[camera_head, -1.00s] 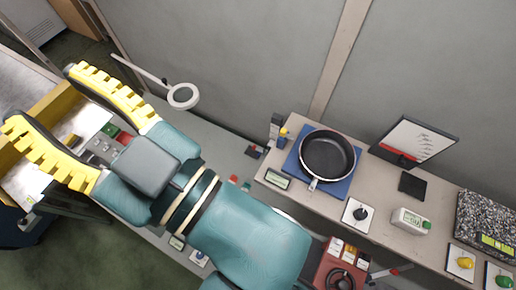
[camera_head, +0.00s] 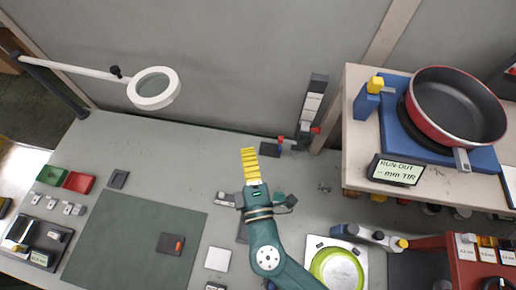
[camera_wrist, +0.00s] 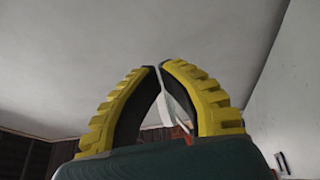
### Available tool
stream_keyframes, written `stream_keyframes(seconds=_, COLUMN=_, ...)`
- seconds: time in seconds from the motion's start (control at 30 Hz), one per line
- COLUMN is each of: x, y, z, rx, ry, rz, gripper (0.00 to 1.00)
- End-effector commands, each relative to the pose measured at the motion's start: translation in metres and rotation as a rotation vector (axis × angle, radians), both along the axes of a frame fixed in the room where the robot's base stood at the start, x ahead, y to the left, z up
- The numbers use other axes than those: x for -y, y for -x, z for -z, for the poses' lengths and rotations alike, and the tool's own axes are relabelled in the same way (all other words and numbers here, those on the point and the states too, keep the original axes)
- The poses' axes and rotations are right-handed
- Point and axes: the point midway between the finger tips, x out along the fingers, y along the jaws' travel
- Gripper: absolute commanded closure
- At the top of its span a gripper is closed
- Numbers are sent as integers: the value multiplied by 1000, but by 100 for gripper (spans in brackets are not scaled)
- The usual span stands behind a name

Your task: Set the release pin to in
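No part is clearly readable as the release pin, so I cannot tell its position. One candidate is a yellow knob (camera_head: 376,84) on a blue block beside the pan. Another is a dark upright fixture (camera_head: 312,98) with red-tipped parts at its foot, at the back of the bench. A grey arm with a yellow end (camera_head: 402,243) lies at the lower right. My gripper (camera_head: 247,151) points toward the back wall over the bench, left of the upright fixture and apart from it. In the wrist view its yellow fingers (camera_wrist: 158,66) meet at the tips with nothing between them.
A red pan (camera_head: 455,103) sits on a blue plate on the raised shelf, by a run-out display (camera_head: 396,171). A ring magnifier (camera_head: 153,88) hangs at the left. A green mat (camera_head: 130,240) and small trays lie on the bench. The bench's back left is fairly clear.

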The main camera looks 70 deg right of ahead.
Motion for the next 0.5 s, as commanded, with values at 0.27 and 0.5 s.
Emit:
stream_keyframes(seconds=0.27, x=13, y=32, z=82, rx=-68, ry=-27, rz=56, gripper=100)
stream_keyframes(seconds=0.5, x=42, y=15, z=78, rx=-64, ry=-28, rz=60, gripper=100)
